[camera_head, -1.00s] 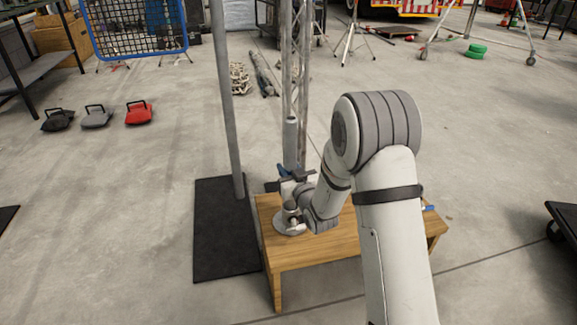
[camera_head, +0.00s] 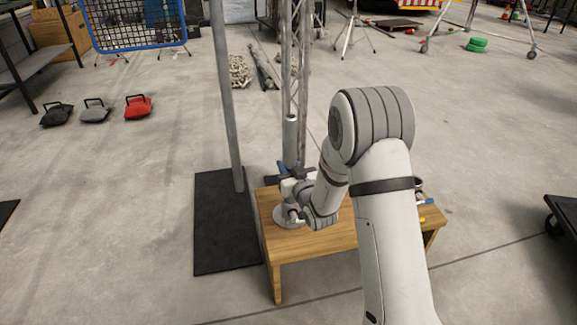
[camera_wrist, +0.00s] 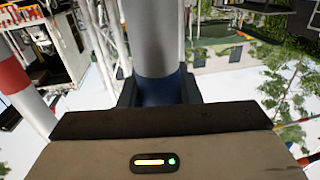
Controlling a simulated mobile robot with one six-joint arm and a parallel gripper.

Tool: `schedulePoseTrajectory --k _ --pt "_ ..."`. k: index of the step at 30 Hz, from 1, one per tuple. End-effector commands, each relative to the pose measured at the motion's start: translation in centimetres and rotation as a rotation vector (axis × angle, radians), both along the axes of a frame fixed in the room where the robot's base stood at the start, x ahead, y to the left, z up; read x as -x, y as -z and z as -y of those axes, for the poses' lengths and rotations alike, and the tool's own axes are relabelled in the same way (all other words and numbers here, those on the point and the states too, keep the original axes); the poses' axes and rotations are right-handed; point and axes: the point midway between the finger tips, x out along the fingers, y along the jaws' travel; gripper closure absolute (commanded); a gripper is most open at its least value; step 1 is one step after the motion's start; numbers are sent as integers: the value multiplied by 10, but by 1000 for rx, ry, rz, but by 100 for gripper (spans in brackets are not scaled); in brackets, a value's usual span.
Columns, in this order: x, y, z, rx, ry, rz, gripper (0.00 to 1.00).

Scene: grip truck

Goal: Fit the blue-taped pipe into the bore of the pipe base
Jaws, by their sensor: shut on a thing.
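The grey pipe (camera_head: 290,136) stands upright in my gripper (camera_head: 290,172) at the table's back left. Its blue tape (camera_wrist: 158,92) is between the two dark fingers in the wrist view. My gripper is shut on the pipe around the tape. The pipe base is a round grey flange (camera_head: 283,219) on the wooden table (camera_head: 320,240), below my gripper. My wrist and gripper hide the bore and the pipe's lower end, so I cannot tell whether the pipe is in the bore.
A tall grey pole (camera_head: 226,100) rises from a black mat (camera_head: 225,245) just left of the table. A metal truss (camera_head: 304,80) stands behind the pipe. Small blue and yellow items lie at the table's right end, partly behind my arm.

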Motion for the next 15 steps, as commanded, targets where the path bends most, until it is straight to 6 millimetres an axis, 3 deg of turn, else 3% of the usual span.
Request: schedulePoseTrajectory --k 9,10,15 --pt "0 4 0 -1 0 2 100" --pt "0 4 0 -1 0 2 68" --pt "0 4 0 0 0 1 54"
